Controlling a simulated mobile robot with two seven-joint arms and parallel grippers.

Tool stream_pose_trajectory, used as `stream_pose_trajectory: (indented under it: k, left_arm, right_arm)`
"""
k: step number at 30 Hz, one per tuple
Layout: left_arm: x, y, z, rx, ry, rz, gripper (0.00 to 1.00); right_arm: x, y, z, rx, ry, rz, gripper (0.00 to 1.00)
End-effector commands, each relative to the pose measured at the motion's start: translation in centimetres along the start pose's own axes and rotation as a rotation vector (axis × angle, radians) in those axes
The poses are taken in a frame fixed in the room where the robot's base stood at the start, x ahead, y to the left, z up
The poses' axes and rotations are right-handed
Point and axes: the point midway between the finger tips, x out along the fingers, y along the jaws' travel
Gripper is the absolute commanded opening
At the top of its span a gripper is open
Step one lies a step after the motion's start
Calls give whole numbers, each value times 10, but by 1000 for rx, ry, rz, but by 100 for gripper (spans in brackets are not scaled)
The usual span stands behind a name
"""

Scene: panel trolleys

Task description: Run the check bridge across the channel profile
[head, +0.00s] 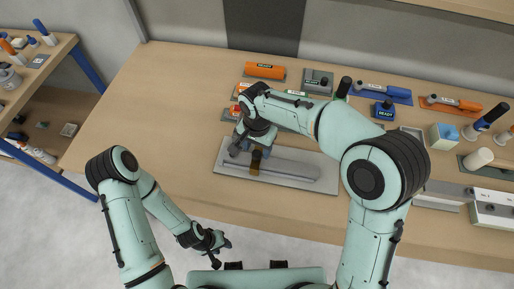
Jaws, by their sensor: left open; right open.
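The channel profile (290,169) is a long grey piece lying on a flat grey plate (320,184) near the bench's front edge. A small brown and black piece (256,163), which looks like the check bridge, stands across the profile towards its left end. My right gripper (240,148) is open just above and left of this piece; my arm partly hides it, and I cannot tell whether they touch. My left gripper (217,250) is open and empty, low in front of the bench and apart from the profile.
Behind the plate stand an orange roller-like tool (265,71), a blue-handled trowel (382,92) and an orange-handled trowel (452,104). White blocks (492,210) lie at the right. The bench's left part (165,100) is clear. A blue-framed shelf (45,100) stands at the left.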

Motion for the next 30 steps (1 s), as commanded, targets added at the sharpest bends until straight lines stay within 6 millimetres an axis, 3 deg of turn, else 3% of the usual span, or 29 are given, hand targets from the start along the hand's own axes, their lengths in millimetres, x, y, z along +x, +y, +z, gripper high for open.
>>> stream_pose_trajectory:
  k: [9, 15, 21, 30]
  left_arm:
    - [-10, 6, -7, 3, 10, 3, 43]
    - [-16, 10, -11, 5, 15, 5, 43]
    - [-18, 11, -13, 6, 17, 6, 43]
    - [-17, 10, -12, 6, 16, 6, 43]
  right_arm:
    - [-74, -1, -1, -2, 5, -7, 56]
    - [-107, -1, -1, -1, 3, -6, 56]
    - [-119, 0, 0, -1, 1, -4, 56]
    - [-119, 0, 0, -1, 1, -3, 56]
